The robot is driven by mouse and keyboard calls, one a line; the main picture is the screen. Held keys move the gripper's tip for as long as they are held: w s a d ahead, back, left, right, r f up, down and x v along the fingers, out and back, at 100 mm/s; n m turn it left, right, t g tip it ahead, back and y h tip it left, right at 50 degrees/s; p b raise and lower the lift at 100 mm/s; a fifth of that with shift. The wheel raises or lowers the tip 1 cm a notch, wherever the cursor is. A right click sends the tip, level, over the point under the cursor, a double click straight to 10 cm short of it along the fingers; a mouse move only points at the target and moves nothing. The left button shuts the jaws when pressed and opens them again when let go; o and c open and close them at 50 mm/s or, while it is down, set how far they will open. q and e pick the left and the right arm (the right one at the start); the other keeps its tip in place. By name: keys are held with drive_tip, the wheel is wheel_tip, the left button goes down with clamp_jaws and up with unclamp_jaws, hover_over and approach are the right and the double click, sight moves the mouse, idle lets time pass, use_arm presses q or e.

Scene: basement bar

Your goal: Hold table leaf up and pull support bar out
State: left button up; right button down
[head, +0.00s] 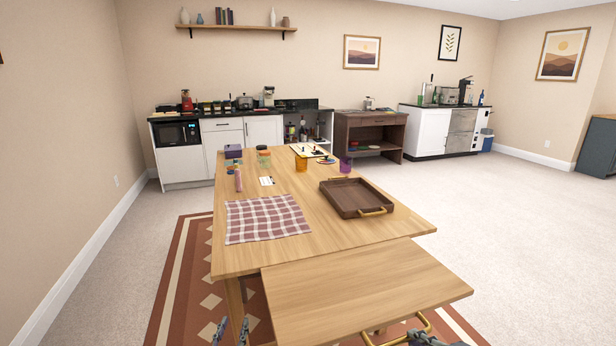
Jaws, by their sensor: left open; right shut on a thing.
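The wooden table (335,222) stands in front of me. Its leaf (365,290) reaches from the table's near edge toward me and looks roughly level with the top. A gold handle (367,338) is at the leaf's near edge. My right gripper (418,337) is shut on this handle at the bottom edge of the view; its fingers are partly cut off. My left gripper (232,328) is open and empty, low at the left of the leaf, apart from the table. I cannot make out the support bar; the underside of the leaf is hidden.
A checked cloth (266,219), a brown tray (352,197), an orange cup (300,164) and a pink bottle (238,180) are on the table. A patterned rug (190,280) lies below. Floor is clear to the right.

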sight(244, 297)
use_arm(q)
drive_tip(key=w, duration=1)
drive_tip(key=shift+d, duration=0.2)
use_arm(e)
drive_tip(key=shift+w+a+r, duration=0.1)
drive_tip(key=shift+w+r, duration=0.05)
drive_tip(key=shift+r, duration=0.15)
use_arm(q)
clamp_jaws()
drive_tip(key=s+d, duration=0.2)
drive_tip(key=s, duration=0.5)
drive_tip(key=shift+s+d, duration=0.25)
drive_tip(key=shift+s, duration=0.1)
drive_tip(key=s+d, duration=0.2)
drive_tip(key=s, duration=0.5)
drive_tip(key=shift+s+d, duration=0.2)
drive_tip(key=shift+s, duration=0.1)
use_arm(e)
drive_tip(key=shift+a, duration=0.1)
